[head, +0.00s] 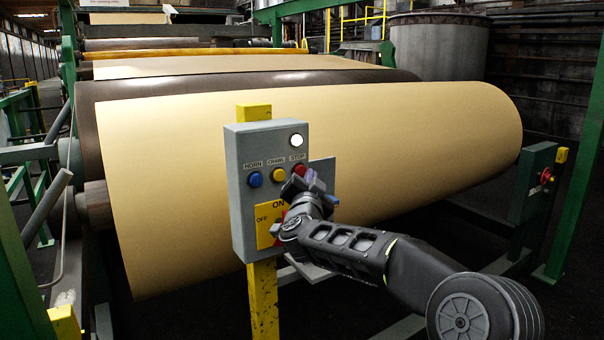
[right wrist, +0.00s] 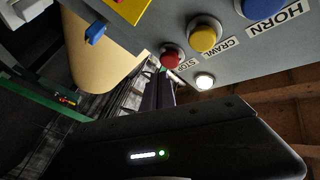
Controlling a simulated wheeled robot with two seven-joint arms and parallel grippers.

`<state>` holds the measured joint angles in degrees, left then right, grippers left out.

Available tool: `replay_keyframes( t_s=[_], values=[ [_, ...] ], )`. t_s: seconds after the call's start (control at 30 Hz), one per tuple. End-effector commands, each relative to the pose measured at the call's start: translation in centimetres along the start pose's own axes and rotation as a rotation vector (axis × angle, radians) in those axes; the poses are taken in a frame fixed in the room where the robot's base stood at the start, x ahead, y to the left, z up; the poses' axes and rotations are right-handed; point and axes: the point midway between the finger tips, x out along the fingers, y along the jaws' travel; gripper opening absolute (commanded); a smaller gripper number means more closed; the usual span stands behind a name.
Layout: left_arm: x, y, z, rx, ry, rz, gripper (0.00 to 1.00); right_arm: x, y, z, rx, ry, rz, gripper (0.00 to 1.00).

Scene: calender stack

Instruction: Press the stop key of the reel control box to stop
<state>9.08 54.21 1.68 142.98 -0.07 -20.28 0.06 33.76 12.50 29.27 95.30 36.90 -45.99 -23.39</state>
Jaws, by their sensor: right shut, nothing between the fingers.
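The grey reel control box (head: 240,215) stands on a yellow post in front of the large paper reel. Its red stop key (head: 299,169) is at the right of the key row, beside the yellow crawl key (head: 278,174) and the blue horn key (head: 255,179). A round white lamp (head: 296,140) above them is lit. My right gripper (head: 309,181) is shut and empty, just in front of and below the stop key. In the right wrist view, the fingers (right wrist: 159,91) point toward the red stop key (right wrist: 171,57); I cannot tell if they touch it. My left gripper is not in view.
A yellow ON/OFF plate (head: 264,222) sits on the lower box front, partly behind my right wrist. The tan paper reel (head: 400,150) fills the space behind the box. A green stand (head: 530,185) with a red knob is at the right.

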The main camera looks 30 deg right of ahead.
Motion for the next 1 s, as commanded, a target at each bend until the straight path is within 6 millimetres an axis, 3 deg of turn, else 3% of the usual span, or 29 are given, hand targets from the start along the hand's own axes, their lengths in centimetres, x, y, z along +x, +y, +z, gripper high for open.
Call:
replay_keyframes(
  t_s=[0.5, 1.0],
  values=[
    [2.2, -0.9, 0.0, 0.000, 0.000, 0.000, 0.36, -3.6, 2.0, -1.9, -0.001, 0.002, -0.001, 0.00],
    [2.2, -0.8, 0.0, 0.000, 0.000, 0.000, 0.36, -3.8, 2.0, -2.0, 0.000, 0.000, 0.000, 0.00]
  ],
)
